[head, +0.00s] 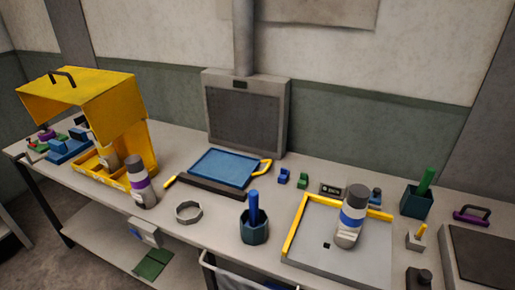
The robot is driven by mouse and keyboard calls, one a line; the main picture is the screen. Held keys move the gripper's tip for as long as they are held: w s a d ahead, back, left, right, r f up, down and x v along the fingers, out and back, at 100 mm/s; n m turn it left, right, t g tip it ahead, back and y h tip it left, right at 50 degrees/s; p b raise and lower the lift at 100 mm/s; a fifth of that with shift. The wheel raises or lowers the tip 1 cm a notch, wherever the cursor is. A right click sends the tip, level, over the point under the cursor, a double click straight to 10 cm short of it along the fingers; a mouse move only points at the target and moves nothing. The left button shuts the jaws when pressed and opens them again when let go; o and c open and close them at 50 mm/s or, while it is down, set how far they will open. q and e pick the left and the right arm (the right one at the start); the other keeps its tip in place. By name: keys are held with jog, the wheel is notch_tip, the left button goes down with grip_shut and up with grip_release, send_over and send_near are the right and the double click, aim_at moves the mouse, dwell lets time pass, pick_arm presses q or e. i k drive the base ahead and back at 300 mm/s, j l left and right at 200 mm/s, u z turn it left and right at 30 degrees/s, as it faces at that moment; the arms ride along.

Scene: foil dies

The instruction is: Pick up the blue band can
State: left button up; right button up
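The blue band can (352,221) is a grey and white cylinder with a dark grey top and a blue band around its middle. It stands upright, leaning slightly in the picture, on a grey plate (313,238) with yellow edge rails at the right of the bench. A similar can with a purple band (139,184) stands on the bench at the left. Another can (107,158) stands partly hidden under the raised yellow cover. Neither of my grippers is in view.
A green-handled tool stands in a dark holder (416,203) at right. A grey ring (189,212) lies on the bench.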

aim_at(350, 220)
jog(key=k+l+z, duration=0.15)
jog(key=z, duration=0.25)
jog(key=k+l+z, duration=0.1)
jog(key=l+z, duration=0.45)
jog(key=z, duration=0.25)
jog(key=k, duration=0.05)
